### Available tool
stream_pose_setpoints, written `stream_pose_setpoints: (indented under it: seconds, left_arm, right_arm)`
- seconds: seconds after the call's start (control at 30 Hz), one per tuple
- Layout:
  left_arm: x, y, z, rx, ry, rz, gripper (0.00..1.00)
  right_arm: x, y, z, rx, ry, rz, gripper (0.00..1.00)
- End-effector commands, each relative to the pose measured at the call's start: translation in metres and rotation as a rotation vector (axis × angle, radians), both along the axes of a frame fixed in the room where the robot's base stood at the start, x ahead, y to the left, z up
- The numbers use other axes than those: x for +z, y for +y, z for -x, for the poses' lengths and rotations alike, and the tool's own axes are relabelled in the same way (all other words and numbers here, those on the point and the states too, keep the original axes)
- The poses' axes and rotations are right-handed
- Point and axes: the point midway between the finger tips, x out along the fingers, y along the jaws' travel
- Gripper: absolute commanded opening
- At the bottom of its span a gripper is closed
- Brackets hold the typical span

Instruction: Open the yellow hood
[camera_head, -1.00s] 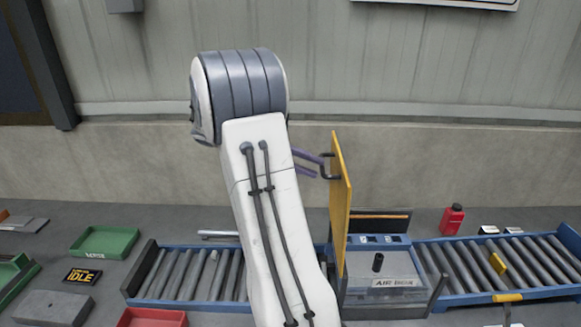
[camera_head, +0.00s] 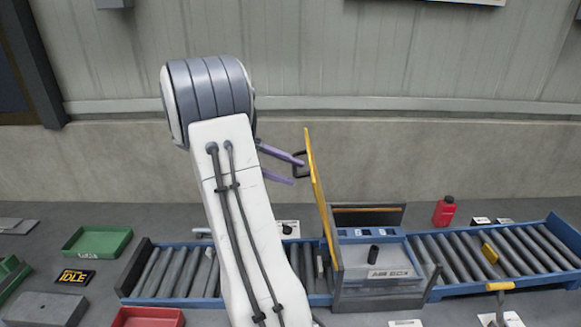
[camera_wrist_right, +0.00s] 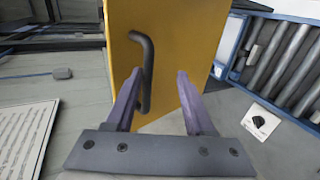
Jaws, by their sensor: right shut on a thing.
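The yellow hood (camera_head: 318,190) is a flat panel standing up at the left side of the box labelled AIR BOX (camera_head: 390,274), with its top leaning left. Its dark bent handle (camera_head: 298,158) sticks out on its left face. My right gripper (camera_head: 297,171) is at this handle, to the left of the panel, with its purple fingers shut on it. In the right wrist view the handle (camera_wrist_right: 148,75) shows between the two fingers, nearer the left one, in front of the yellow hood (camera_wrist_right: 185,40). My left gripper is not in view.
Blue-framed roller conveyors (camera_head: 172,275) run on both sides of the box. A red bottle (camera_head: 444,211) stands behind the right conveyor. A green tray (camera_head: 97,242) and a red tray (camera_head: 148,318) lie at the left. Above the left conveyor, the space left of the hood is partly filled by my arm.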

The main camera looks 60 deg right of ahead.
Motion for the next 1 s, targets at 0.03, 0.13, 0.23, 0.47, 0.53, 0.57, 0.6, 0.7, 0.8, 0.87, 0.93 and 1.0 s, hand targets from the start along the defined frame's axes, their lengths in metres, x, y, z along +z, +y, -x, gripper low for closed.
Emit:
stream_pose_setpoints:
  seconds: [0.03,0.13,0.23,0.47,0.53,0.57,0.6,0.7,0.8,0.87,0.93,1.0]
  left_arm:
    - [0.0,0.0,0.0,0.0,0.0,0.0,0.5]
    - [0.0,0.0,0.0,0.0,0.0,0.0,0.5]
    - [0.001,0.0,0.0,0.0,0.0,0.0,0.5]
    - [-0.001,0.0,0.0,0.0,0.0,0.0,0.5]
    - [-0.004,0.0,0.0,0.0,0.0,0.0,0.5]
    - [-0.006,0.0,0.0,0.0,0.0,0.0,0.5]
    - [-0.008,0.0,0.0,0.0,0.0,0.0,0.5]
    - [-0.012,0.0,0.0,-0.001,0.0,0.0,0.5]
    - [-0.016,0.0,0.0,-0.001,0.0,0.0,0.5]
    - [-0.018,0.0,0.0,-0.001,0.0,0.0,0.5]
    - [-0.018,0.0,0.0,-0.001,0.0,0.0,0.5]
    - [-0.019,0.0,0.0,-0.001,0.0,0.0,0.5]
  right_arm:
    - [0.0,-0.001,0.0,0.0,-0.005,0.0,0.45]
    - [0.001,-0.002,0.002,-0.003,-0.004,0.001,0.45]
    - [0.002,-0.002,0.002,-0.004,-0.004,0.003,0.45]
    - [0.004,0.0,-0.002,-0.004,-0.004,0.006,0.45]
    - [0.007,0.004,-0.01,-0.002,-0.006,0.008,0.45]
    - [0.008,0.006,-0.013,-0.003,-0.004,0.007,0.45]
    - [0.011,0.01,-0.019,-0.001,-0.006,0.008,0.45]
    - [0.019,0.019,-0.036,-0.001,-0.007,0.007,0.45]
    - [0.027,0.029,-0.052,-0.001,-0.005,0.006,0.45]
    - [0.032,0.034,-0.061,-0.002,-0.005,0.005,0.45]
    - [0.037,0.039,-0.069,-0.003,-0.005,0.006,0.45]
    - [0.04,0.042,-0.075,-0.003,-0.003,0.004,0.45]
